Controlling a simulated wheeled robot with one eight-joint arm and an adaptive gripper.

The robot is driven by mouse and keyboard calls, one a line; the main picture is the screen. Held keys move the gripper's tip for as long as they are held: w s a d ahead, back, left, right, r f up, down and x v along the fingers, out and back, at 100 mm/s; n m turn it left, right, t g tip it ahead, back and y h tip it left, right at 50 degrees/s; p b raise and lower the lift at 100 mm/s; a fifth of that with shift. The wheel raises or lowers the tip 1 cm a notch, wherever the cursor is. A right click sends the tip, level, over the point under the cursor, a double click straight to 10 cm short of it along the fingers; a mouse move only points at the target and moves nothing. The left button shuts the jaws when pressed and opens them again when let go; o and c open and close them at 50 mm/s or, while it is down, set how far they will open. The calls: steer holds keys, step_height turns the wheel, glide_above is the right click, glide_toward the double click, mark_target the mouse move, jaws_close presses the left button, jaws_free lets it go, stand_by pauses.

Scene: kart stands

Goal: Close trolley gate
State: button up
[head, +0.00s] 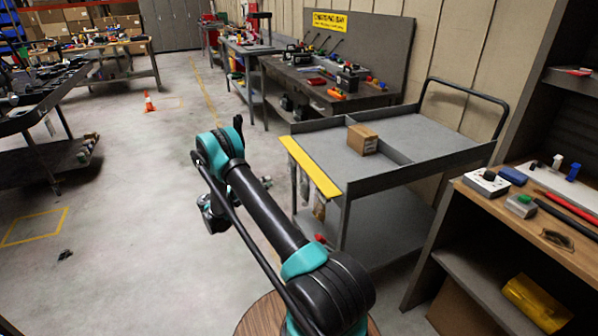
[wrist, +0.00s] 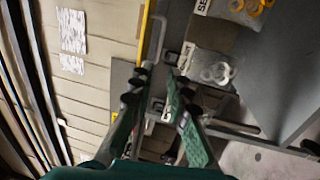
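The grey trolley (head: 430,140) stands right of my arm in the head view. A yellow strip (head: 312,168) runs along its left end, apparently the gate's edge; how far open the gate is, I cannot tell. Clear packets (head: 319,205) hang below the strip. In the wrist view a narrow yellow edge (wrist: 146,32) runs down from the top, with a grey loop handle (wrist: 160,42) beside it. My gripper (wrist: 157,80) is open, its fingertips just below that handle in the picture. I see nothing held between the fingers. The head view does not clearly show my gripper.
A cardboard box (head: 362,139) sits on the trolley top. A cluttered shelf unit (head: 478,190) stands close on the right, and a workbench (head: 310,92) behind the trolley. An orange cone (head: 149,102) stands on the floor at left. Floor left of my arm is mostly clear.

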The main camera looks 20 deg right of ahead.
glide_toward(305, 166)
steer(key=w+d, duration=0.1)
steer(key=d, duration=0.2)
steer(key=w+d+f, duration=0.1)
steer(key=d, duration=0.2)
steer(key=w+d+f, duration=0.1)
steer(key=w+d, duration=0.1)
steer(key=d, duration=0.2)
steer(key=shift+d+f, duration=0.1)
steer(key=shift+f, duration=0.15)
steer(key=shift+c, duration=0.4)
jaws_close()
